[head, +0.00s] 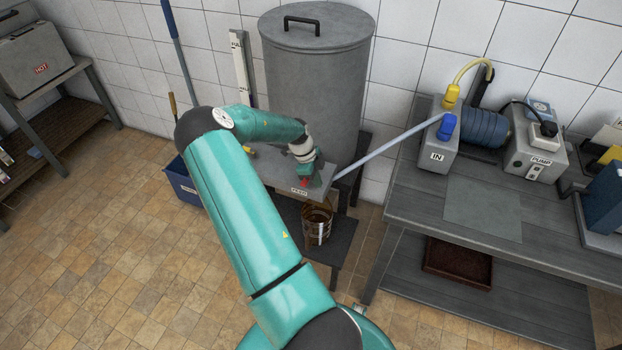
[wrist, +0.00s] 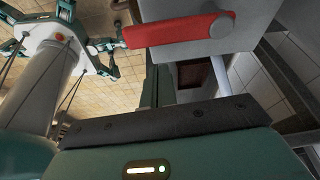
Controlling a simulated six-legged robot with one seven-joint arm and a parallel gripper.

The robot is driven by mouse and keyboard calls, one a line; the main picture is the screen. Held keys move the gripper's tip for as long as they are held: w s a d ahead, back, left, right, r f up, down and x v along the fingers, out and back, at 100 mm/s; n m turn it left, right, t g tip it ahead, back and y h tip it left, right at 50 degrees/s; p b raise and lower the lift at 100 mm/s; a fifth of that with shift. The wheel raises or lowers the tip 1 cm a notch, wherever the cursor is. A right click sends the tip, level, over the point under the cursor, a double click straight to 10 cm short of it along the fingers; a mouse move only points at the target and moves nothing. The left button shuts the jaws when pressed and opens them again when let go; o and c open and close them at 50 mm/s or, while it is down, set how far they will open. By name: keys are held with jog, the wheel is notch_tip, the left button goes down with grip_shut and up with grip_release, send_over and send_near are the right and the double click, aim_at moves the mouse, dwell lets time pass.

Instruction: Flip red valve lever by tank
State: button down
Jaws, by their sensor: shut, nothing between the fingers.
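The grey lidded tank (head: 314,85) stands against the tiled wall in the head view. At its lower front is a grey block with a labelled front (head: 300,191). A small part of the red valve lever (head: 304,183) shows there, mostly hidden by my gripper (head: 304,171). In the wrist view the red lever (wrist: 178,30) lies roughly level across the top, against a grey block (wrist: 235,40). My gripper is shut and empty, close to the lever. I cannot tell whether it touches the lever. The dark-edged gripper part (wrist: 170,124) fills the lower wrist view.
A brown glass-like vessel (head: 317,226) stands on a low dark stand below the block. A grey pipe (head: 395,147) slopes up right to the IN unit (head: 437,155) on the workbench (head: 425,199). A blue bin (head: 186,184) is left. The tiled floor (head: 110,240) is clear.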

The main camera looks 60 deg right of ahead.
jog(key=s+v, duration=0.1)
jog(key=v, duration=0.8)
jog(key=shift+w+d+r, duration=0.15)
jog(key=shift+d+r, duration=0.05)
jog(key=shift+r, duration=0.3)
jog(key=w+a+r+n+t+y, duration=0.1)
jog(key=w+a+r+n+t, duration=0.15)
jog(key=a+r+n, duration=0.55)
jog(key=w+a+r+n+t, duration=0.1)
jog(key=w+a+r+n, duration=0.3)
jog(key=a, duration=0.7)
jog(key=w+a+r+n+t+y, duration=0.15)
jog(key=a+r+n, duration=0.25)
jog(key=a+r, duration=0.5)
jog(key=s+a+r+n+t, duration=0.2)
jog(key=s+a+r+n, duration=0.2)
jog(key=s+a+n, duration=0.2)
jog(key=s+a+r+n+t+h, duration=0.1)
jog(key=s+a+r+n+t, duration=0.1)
jog(key=s+a+r+n, duration=0.2)
jog(key=s+a+n, duration=0.3)
jog(key=a+n, duration=0.4)
jog(key=a, duration=0.4)
